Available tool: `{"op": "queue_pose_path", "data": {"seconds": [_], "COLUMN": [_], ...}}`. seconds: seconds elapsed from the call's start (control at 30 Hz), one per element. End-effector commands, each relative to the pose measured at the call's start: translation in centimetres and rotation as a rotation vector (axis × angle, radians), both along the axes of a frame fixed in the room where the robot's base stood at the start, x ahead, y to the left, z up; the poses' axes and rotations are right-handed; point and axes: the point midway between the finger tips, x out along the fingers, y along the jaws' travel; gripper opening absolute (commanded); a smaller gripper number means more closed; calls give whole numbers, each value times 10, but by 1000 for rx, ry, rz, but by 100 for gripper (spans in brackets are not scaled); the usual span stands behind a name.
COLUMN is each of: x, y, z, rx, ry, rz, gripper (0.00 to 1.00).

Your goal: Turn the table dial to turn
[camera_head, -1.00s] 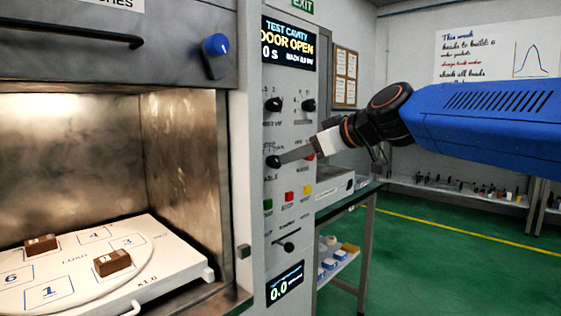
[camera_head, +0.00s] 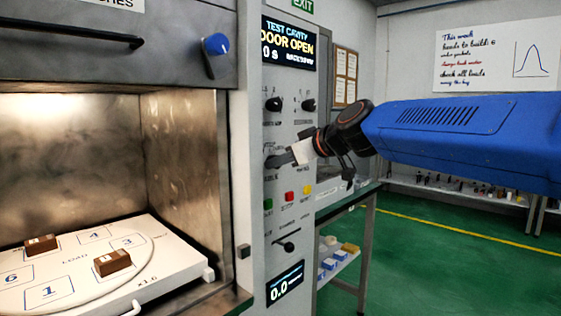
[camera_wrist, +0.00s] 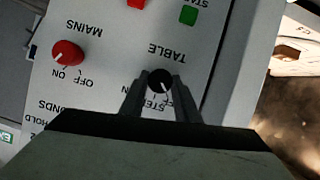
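The table dial (camera_wrist: 159,80) is a round black knob with a white pointer line, on the light grey control panel under the word TABLE. The label appears upside down in the wrist view. The pointer slants toward the lower right there, near the word STEP. My gripper (camera_wrist: 160,91) has one finger on each side of the dial, very close to it. I cannot tell whether the fingers press on it. In the head view my gripper (camera_head: 279,159) reaches the panel from the right, and its fingers partly hide the dial.
A red MAINS knob (camera_wrist: 67,53) sits beside the table dial. Red (camera_wrist: 136,3) and green (camera_wrist: 188,15) buttons are close by. Two black knobs (camera_head: 273,104) (camera_head: 308,105) are above. The open cavity at left holds a white turntable (camera_head: 75,290) with two brown blocks (camera_head: 112,262).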

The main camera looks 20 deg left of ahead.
Motion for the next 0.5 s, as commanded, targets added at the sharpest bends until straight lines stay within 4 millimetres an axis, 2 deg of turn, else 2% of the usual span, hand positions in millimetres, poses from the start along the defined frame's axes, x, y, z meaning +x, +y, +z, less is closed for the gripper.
{"op": "queue_pose_path", "data": {"seconds": [0.07, 0.5], "x": [0, 1], "y": [0, -1], "z": [0, 0], "rx": [0, 32], "ry": [0, 77], "rz": [0, -1], "gripper": [7, 7]}}
